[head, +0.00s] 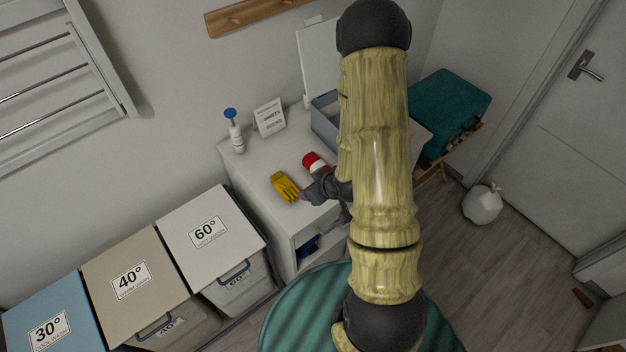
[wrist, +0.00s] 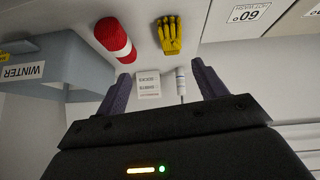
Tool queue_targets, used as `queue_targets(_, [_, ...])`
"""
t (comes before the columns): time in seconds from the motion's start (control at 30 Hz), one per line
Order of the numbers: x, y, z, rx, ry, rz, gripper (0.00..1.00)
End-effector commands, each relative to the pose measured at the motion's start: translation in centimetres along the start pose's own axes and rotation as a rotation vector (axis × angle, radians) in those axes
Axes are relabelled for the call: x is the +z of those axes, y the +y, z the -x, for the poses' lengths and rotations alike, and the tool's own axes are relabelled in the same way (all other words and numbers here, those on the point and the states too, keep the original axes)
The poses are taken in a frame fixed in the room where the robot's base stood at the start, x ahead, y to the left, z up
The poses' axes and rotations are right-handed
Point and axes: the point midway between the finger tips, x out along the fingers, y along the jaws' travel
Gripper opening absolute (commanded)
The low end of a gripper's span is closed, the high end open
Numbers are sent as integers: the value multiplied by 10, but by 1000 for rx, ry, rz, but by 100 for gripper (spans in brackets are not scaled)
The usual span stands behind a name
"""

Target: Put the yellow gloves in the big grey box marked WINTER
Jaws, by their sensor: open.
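The yellow gloves (head: 285,187) lie on the white cabinet top, near its front edge. They also show in the wrist view (wrist: 169,36), at the top centre beyond my fingertips. My gripper (head: 308,196) is just right of the gloves in the head view. In the wrist view its two fingers (wrist: 161,70) are spread with nothing between them. The grey-blue box (head: 324,124) stands farther back on the cabinet, partly hidden behind my arm. In the wrist view the box (wrist: 75,72) is at the left and bears a WINTER label (wrist: 22,72).
A red and white rolled item (head: 314,161) lies between gloves and box. A small sign (head: 269,117) and a blue-topped bottle (head: 236,136) stand at the back left. Lidded laundry bins (head: 207,236) line the left. A teal folded item (head: 447,108) is at right.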

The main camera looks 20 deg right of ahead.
Motion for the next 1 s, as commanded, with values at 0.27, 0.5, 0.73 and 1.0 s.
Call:
queue_targets(0.27, [-32, 0, 56, 68, -179, -72, 71])
queue_targets(0.5, [-49, -21, 118, 95, -310, -197, 71])
queue_targets(0.73, [-54, -53, 177, 79, -410, -322, 71])
queue_targets(1.0, [-51, -62, 193, 68, -448, -361, 71])
